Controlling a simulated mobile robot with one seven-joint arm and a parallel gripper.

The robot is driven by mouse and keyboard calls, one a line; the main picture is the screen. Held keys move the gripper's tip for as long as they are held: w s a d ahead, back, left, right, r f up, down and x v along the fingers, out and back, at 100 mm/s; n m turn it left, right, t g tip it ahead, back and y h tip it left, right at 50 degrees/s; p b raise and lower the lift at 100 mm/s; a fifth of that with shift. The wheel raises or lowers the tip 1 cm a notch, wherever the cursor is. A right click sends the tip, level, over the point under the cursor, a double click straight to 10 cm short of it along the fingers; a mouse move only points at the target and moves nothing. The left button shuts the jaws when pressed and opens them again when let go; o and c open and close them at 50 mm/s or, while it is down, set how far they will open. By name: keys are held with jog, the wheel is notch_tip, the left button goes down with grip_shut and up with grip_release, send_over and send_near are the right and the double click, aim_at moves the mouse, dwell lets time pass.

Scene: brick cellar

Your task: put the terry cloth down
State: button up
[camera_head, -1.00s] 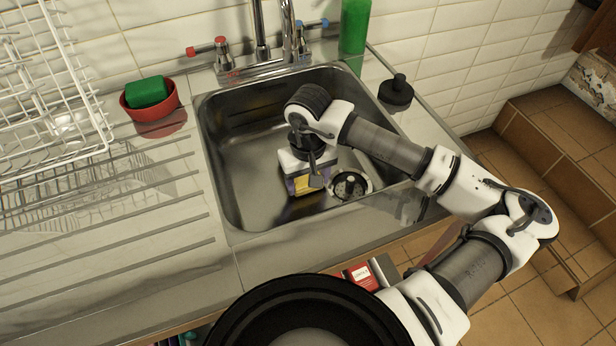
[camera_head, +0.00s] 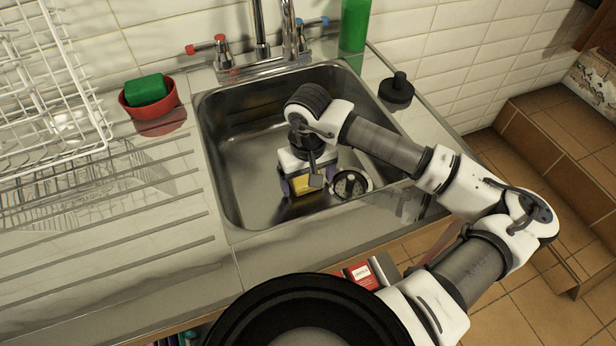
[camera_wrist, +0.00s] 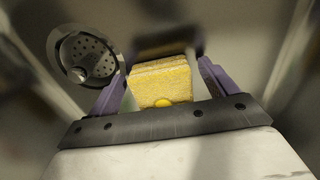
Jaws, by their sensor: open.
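The terry cloth (camera_wrist: 163,82) is a yellow, folded, block-like bundle. It is in the steel sink basin (camera_head: 240,165), low down near the bottom, to the left of the drain. In the head view the cloth (camera_head: 303,185) is partly hidden by my wrist. My gripper (camera_wrist: 160,72) points down into the basin with its purple fingers spread, one on each side of the cloth. A gap shows between the cloth and each finger. I cannot see the cloth's underside clearly.
A drain strainer (camera_head: 350,184) lies right of the gripper. The basin walls surround my gripper. A tap (camera_head: 262,35), red bowl with green sponge (camera_head: 150,112), dish rack (camera_head: 90,130), black stopper (camera_head: 396,92) and green bottle (camera_head: 354,25) stand around the sink. The basin's left side is clear.

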notch_tip(320, 180, up, 12)
jog(key=b, duration=0.1)
